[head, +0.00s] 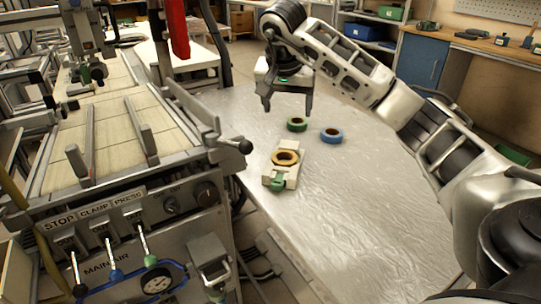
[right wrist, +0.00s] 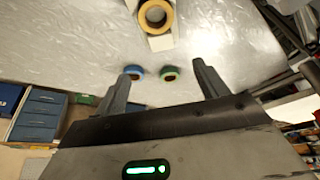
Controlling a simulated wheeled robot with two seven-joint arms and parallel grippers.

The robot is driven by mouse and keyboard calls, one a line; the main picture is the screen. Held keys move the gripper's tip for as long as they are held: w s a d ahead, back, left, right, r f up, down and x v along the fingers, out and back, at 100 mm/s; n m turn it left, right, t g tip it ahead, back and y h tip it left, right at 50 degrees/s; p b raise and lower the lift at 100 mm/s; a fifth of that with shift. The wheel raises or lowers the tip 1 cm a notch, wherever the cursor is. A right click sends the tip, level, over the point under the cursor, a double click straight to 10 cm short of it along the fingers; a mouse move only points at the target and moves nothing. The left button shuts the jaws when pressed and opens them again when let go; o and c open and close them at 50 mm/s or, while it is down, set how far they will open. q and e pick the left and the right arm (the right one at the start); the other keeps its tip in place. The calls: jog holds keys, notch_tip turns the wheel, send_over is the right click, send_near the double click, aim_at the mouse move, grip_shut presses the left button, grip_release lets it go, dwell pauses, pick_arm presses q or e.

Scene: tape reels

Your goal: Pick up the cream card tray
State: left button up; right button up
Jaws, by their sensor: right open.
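The cream card tray (head: 292,180) lies on the metal table, left of its middle in the head view. A tan tape reel (head: 286,157) rests on it, and a small green piece (head: 277,184) is at its near end. In the right wrist view the tray (right wrist: 162,43) is at the top edge, partly cut off, with the reel on it. My right gripper (head: 287,107) is open and empty, above the table and beyond the tray, apart from it. Its fingers also show in the right wrist view (right wrist: 160,82). My left gripper is not in view.
A green reel (head: 297,124) and a blue reel (head: 332,135) lie on the table (head: 370,210) beyond the tray. A press machine (head: 120,200) with levers stands close on the left. The table's right and near parts are clear.

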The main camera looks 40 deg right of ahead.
send_over(289, 144)
jog(key=s+a, duration=0.2)
jog(key=s, duration=0.1)
notch_tip(289, 144, down, 9)
jog(key=shift+w+a+f, duration=0.1)
jog(key=shift+w+a, duration=0.05)
jog(key=shift+w+x, duration=0.25)
jog(key=shift+x, duration=1.1)
jog(key=shift+w+x, duration=0.2)
jog(key=shift+x, duration=1.15)
jog(key=shift+r, duration=0.2)
jog(key=c, duration=1.2)
